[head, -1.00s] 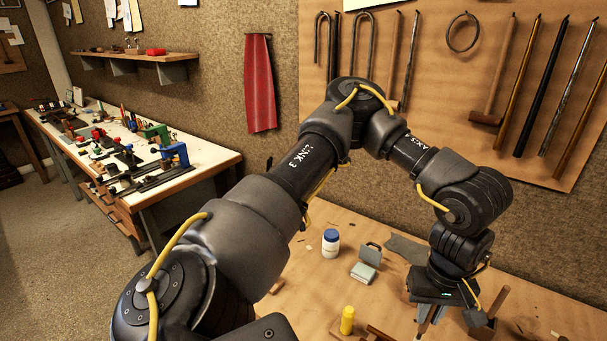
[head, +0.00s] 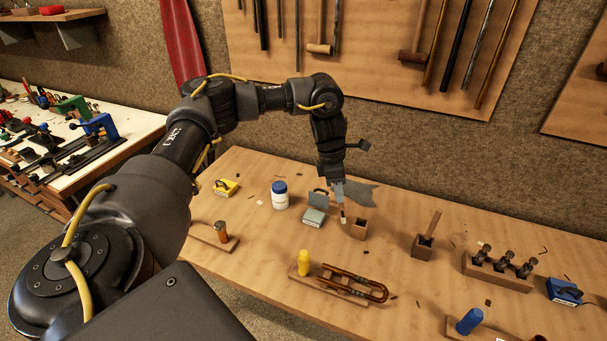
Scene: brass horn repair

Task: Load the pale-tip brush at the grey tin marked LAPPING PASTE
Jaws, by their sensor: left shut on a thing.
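My left gripper (head: 341,198) points down over the middle of the bench, shut on a slim tool. My right gripper is not in view.
A wooden block (head: 358,230) is close by the gripper's right. Another block (head: 422,247) holds an upright wooden handle. A blue-capped white jar (head: 280,196) is left of the tin.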

